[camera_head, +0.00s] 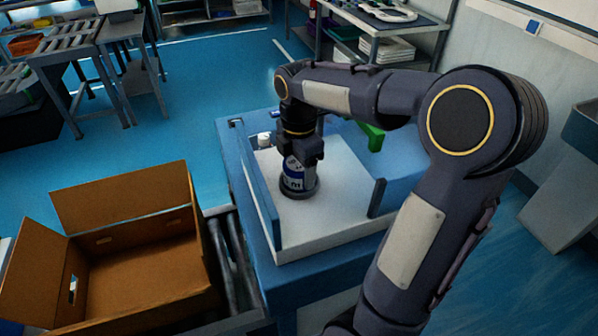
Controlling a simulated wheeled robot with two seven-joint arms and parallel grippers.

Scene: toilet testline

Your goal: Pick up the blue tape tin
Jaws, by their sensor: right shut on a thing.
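The blue tape tin (293,174) is a small blue and white cylinder with a dark base. It stands upright on the white tray surface (330,229) of the blue workbench. My right gripper (304,180) points down over the tin and is shut on it, with a dark finger along its right side. The gripper covers the tin's top. I cannot tell whether the tin's base touches the surface. My left gripper is not in view.
An open cardboard box (150,275) stands at the lower left, beside rollers. A small white item (264,140) and a green object (372,136) are near the tin. A dark upright post (377,198) stands to its right. Shelves (385,45) stand behind.

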